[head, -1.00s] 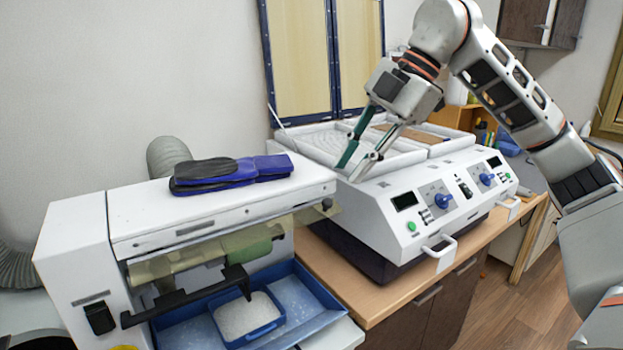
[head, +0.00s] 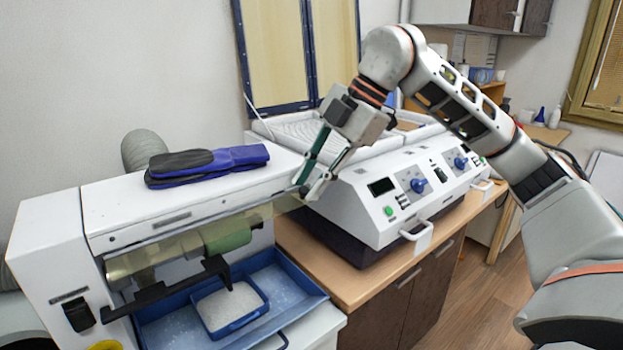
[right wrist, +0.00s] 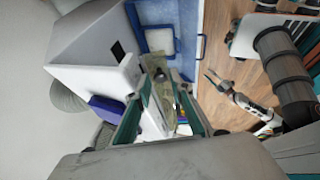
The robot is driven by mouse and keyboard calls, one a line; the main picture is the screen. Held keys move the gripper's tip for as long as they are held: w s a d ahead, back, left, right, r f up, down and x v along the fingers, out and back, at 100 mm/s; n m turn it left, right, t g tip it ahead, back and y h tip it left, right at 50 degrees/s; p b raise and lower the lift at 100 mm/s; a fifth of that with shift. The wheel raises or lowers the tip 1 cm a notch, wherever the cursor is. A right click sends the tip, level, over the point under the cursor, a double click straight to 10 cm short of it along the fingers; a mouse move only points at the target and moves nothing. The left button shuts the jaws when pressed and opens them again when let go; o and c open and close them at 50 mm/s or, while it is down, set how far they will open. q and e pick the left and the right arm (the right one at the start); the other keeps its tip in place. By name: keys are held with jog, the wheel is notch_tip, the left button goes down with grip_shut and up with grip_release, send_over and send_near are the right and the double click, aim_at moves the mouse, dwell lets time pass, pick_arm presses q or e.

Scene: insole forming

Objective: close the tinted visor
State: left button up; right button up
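The tinted visor (head: 170,256) is a see-through yellowish sheet along the front of the white machine (head: 60,240). It slants outward under the machine's top, and a green roller shows through and below it. My right gripper (head: 308,190) is at the machine's right end, beside the visor's right edge. In the right wrist view its fingers (right wrist: 168,97) are apart, with the visor (right wrist: 157,62) and a dark round knob (right wrist: 160,75) showing between and beyond them. I cannot tell whether they touch. My left gripper (right wrist: 212,79) shows small in the right wrist view, fingers apart and empty.
A black bar (head: 180,285) juts out below the visor, over a blue tray (head: 312,298) holding a small tub of white grains (head: 264,310). A white press (head: 385,207) stands close on the right.

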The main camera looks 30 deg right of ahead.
grip_shut()
pick_arm(q)
jog(key=shift+s+f, duration=0.25)
jog(key=shift+s, duration=0.1)
jog(key=shift+f, duration=0.1)
